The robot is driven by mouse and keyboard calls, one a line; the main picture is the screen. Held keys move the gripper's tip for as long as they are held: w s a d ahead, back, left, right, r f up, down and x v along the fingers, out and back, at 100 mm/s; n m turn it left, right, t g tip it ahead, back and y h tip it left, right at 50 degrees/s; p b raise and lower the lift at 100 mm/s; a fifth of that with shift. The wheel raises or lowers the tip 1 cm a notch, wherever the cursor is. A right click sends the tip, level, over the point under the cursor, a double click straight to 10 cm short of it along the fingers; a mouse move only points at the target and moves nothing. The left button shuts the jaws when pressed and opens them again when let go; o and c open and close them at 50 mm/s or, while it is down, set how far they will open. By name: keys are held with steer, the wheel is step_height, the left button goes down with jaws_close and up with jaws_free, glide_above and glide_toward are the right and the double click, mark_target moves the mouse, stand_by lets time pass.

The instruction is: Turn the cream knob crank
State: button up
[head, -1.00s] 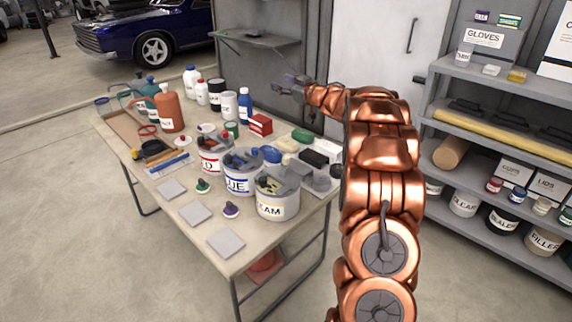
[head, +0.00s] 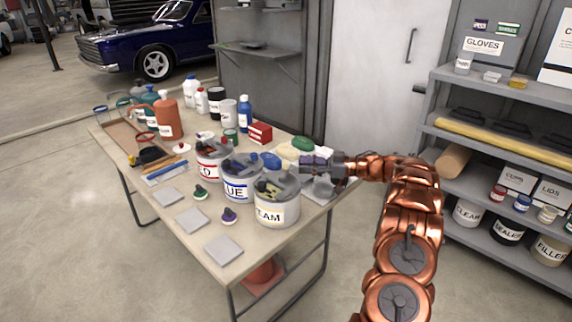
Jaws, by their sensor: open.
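The cream paint can (head: 277,211) stands at the near right of the table, with "EAM" readable on its label. My gripper (head: 304,166) is behind and to the right of the can, a little above the table's right edge, reaching in from the right. It is open, pointing left, and apart from the knob. A blue-labelled can (head: 240,188) and a red-labelled can (head: 210,166) with similar lids stand in a row to the left.
The table (head: 182,238) holds grey square pads (head: 223,249), a green and a purple small knob-like item (head: 229,215), bottles (head: 167,122) and a red box (head: 260,133). A shelf unit (head: 505,150) stands at the right. Floor is clear in front.

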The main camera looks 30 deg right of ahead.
mark_target(286, 161)
steer(key=p+x, duration=0.1)
steer(key=x, duration=0.6)
steer(key=shift+c, duration=0.3)
jaws_close()
steer(key=shift+d, duration=0.2)
steer(key=shift+a, duration=0.1)
